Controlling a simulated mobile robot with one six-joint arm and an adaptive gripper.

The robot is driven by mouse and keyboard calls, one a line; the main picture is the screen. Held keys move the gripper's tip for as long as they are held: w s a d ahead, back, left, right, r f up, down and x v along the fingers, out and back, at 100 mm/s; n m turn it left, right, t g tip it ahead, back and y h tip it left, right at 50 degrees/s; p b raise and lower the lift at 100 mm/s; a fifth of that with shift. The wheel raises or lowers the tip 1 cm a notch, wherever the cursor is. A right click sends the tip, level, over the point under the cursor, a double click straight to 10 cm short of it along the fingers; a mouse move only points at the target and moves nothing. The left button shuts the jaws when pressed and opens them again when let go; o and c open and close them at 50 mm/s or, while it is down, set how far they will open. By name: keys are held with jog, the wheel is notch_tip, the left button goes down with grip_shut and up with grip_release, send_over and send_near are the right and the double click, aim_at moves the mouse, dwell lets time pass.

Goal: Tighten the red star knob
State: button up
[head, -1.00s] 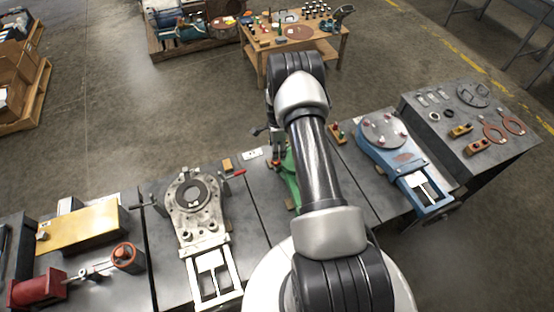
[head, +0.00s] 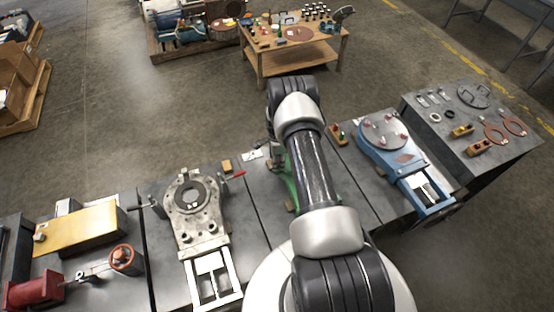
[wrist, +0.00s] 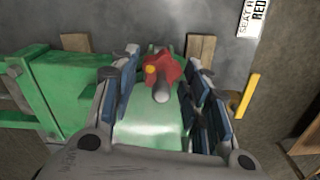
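The red star knob (wrist: 168,68) shows in the wrist view on the green fixture (wrist: 60,95), with a small yellow mark on its left side and a grey rounded stem pointing toward the camera. My gripper (wrist: 161,75) is open, with blue-padded fingers to the left and right of the knob. Gaps show between the pads and the knob, so it is not gripped. In the head view my arm hides the knob and most of the green fixture (head: 291,185).
A white label (wrist: 252,17) reading "SEAT A" and "RED" lies on the bench near wooden blocks (wrist: 200,48). A yellow bar (wrist: 249,96) is right of my gripper. In the head view, a grey round fixture (head: 187,225) stands left and a blue one (head: 400,165) right.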

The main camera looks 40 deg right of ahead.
jog(key=c, duration=0.7)
jog(key=shift+b, duration=0.35)
jog(key=m+b, duration=0.2)
jog(key=shift+f+m, duration=0.1)
jog(key=shift+m, duration=0.3)
jog(key=shift+s+m+b, duration=0.1)
jog(key=shift+m+b, duration=0.95)
jog(key=shift+m, duration=0.65)
jog(key=o, duration=1)
jog(key=shift+o, duration=0.2)
